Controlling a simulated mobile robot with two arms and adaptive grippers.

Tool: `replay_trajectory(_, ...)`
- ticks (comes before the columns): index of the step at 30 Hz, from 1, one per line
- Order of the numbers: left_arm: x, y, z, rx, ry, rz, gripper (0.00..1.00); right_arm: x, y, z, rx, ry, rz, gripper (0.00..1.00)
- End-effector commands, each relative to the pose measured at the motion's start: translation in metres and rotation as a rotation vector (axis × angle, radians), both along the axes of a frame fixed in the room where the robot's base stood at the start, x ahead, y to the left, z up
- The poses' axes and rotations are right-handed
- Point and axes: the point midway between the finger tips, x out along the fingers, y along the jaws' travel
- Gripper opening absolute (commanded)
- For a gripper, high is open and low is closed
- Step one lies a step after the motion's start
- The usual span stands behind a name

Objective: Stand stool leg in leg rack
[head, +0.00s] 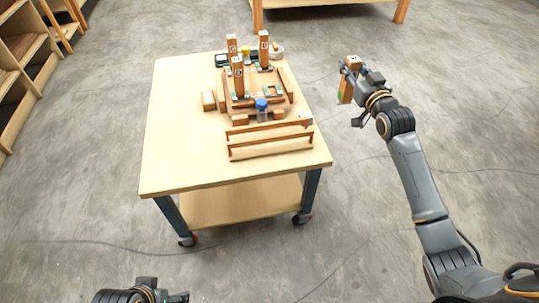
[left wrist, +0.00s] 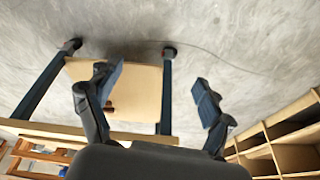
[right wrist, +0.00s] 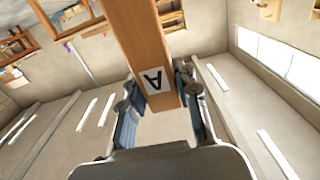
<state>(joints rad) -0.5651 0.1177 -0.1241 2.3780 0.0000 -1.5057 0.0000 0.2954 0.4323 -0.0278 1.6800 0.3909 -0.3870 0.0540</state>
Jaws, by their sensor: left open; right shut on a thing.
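My right gripper (head: 352,82) is shut on a wooden stool leg (head: 345,93) and holds it upright in the air, right of the table. In the right wrist view the leg (right wrist: 138,40) passes between the fingers and carries a white label with the letter A. I cannot tell which is the leg rack. My left gripper (left wrist: 160,92) is open and empty.
The wheeled table (head: 180,130) has bare room on its left and front. Shelves (head: 25,70) stand at the far left.

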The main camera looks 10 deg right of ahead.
Motion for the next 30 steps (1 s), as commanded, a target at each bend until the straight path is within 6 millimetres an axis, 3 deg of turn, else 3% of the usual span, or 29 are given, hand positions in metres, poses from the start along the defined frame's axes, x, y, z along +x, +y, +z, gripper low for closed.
replay_trajectory(3, -0.005, 0.001, 0.006, 0.000, -0.009, 0.001, 0.80, 0.007, -0.012, -0.004, 0.004, -0.006, -0.012, 0.00)
replay_trajectory(7, -0.007, 0.001, 0.012, 0.000, -0.011, 0.001, 0.80, 0.009, -0.003, -0.009, 0.012, -0.005, -0.013, 0.00)
replay_trajectory(17, -0.007, 0.001, 0.001, 0.000, -0.012, 0.001, 0.80, 0.006, 0.076, -0.045, 0.015, -0.004, -0.013, 0.00)
replay_trajectory(20, -0.007, 0.001, -0.008, 0.000, -0.012, 0.001, 0.80, 0.006, 0.093, -0.068, 0.012, -0.001, -0.014, 0.00)
replay_trajectory(24, 0.025, -0.008, 0.000, -0.030, -0.158, -0.011, 0.80, 0.005, 0.108, -0.085, 0.010, -0.003, -0.015, 0.00)
replay_trajectory(30, 0.048, -0.015, 0.009, -0.054, -0.270, -0.020, 0.80, 0.005, 0.118, -0.095, 0.006, -0.005, -0.015, 0.00)
